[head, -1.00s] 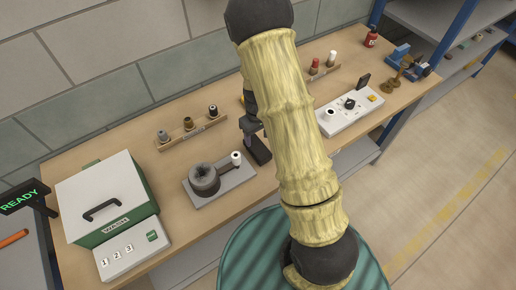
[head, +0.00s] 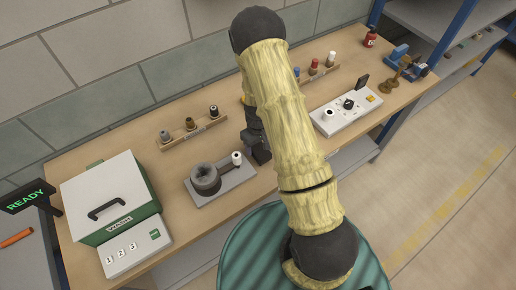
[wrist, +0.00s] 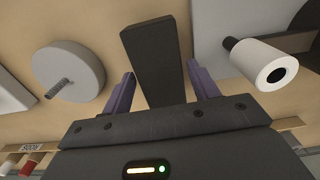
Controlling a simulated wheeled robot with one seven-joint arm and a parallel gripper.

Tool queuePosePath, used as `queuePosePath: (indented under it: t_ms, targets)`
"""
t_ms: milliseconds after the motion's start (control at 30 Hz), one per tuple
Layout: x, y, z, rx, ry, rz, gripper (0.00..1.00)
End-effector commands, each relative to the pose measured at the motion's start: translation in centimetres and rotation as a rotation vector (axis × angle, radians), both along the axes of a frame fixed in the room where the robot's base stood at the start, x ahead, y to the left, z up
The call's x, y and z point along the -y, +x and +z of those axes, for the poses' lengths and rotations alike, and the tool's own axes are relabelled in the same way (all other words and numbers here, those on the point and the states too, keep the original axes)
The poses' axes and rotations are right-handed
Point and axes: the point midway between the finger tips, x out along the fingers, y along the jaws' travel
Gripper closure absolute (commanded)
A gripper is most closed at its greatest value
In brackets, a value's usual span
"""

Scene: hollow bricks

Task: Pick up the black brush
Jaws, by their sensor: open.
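My gripper (wrist: 162,70) is open, its two purple-grey fingers apart and pointing down at the bench. A long black bar (wrist: 150,50) lies between and beyond the fingers in the wrist view, with room on each side. No bristles show on it, so I cannot tell whether it is the black brush. In the head view my gripper (head: 252,130) is partly behind my arm, above a dark block (head: 259,153). A small black-topped piece (head: 213,111) also stands at the right end of the left wooden rack (head: 180,139).
The grey fixture (head: 222,190) with a white roll (wrist: 268,65) is beside the gripper. A grey disc with a stud (wrist: 70,70) lies on the other side. The wash box (head: 105,195) is at left, a white panel (head: 345,118) at right.

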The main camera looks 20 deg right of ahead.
Motion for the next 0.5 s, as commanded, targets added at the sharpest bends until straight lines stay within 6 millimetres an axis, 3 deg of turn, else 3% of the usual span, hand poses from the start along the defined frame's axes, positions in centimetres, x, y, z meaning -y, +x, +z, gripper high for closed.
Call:
queuePosePath:
  t_ms: [300,500]
  targets:
    - [0.0,0.1,-3.0,0.000,0.001,0.000,0.40]
    - [-0.1,0.1,-3.4,0.000,0.001,0.001,0.40]
